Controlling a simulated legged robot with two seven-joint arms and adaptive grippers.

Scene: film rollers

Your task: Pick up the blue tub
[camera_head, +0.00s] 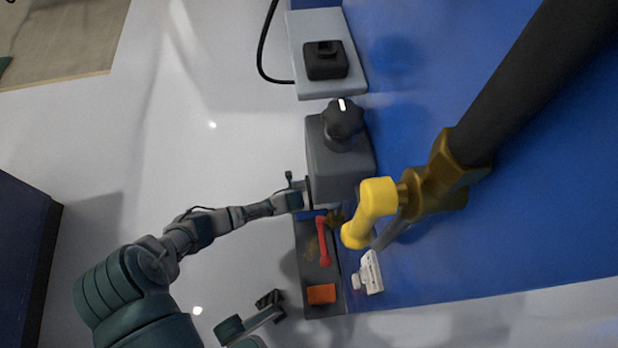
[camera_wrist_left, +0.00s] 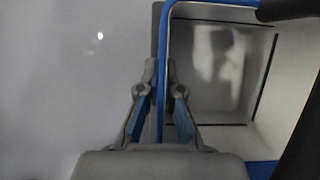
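In the left wrist view a tub with a blue rim (camera_wrist_left: 163,40) and pale inner walls fills the right side. It looks empty where I see in. My left gripper (camera_wrist_left: 160,70) straddles the tub's near-vertical rim, one finger outside and one inside, with gaps between the blue pads and the wall. In the head view the left gripper (camera_head: 299,186) is beside a grey box, and its fingers are too small to read. The tub is not clear there; only a small blue strip shows by the gripper. My right gripper (camera_head: 270,299) is low in view, apart from the bench.
A grey box with a black knob (camera_head: 342,118) and a black block (camera_head: 325,60) on a pale plate line the bench. A red tool (camera_head: 322,241), an orange block (camera_head: 321,294) and a white part (camera_head: 371,272) lie lower. A yellow fitting (camera_head: 370,205) projects over the blue surface.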

